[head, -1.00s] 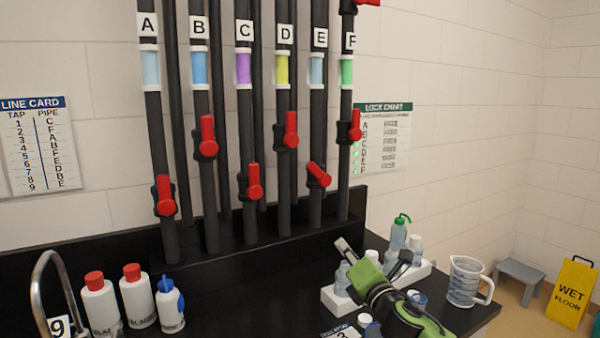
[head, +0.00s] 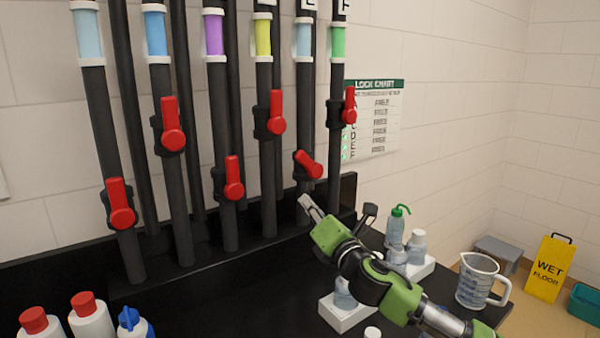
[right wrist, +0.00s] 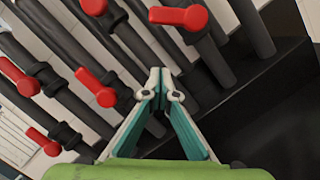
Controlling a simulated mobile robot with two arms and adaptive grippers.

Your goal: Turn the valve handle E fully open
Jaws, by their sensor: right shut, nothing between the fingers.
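The valve handle E (head: 308,165) is the red lever low on pipe E, under a light blue band. Its pivot is at the lower right and its tip points up and left, slanted across the pipe. My left gripper is not in view.
Red handles on the neighbouring pipes, D (head: 276,112) and F (head: 350,105), stand upright. Below, a white rack (head: 346,316) with bottles sits under my right arm, and a measuring jug (head: 481,282) stands to the right. Capped bottles (head: 92,317) stand at the lower left.

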